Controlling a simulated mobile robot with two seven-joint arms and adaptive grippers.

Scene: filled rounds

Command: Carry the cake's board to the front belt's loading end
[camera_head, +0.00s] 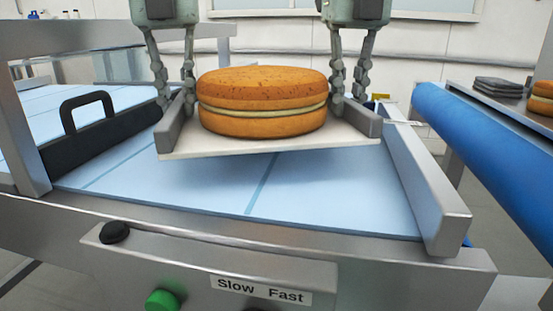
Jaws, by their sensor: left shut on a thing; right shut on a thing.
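The cake (262,103) is a round two-layer sponge with a pale filling, sitting in the middle of its board (270,147). The board is pale, with a grey raised handle at its left and right ends. My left gripper (178,98) is shut on the left handle. My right gripper (350,98) is shut on the right handle. The board is held above the light blue front belt (330,197), close to its near end, and looks roughly level. The board hides part of the belt behind it.
A metal side rail (425,185) runs along the belt's right. A black bar with a handle (100,135) lies across the left side. The near panel has a black knob (114,232), a green button (162,300) and a Slow/Fast label (261,290). A blue roller (485,145) stands at right.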

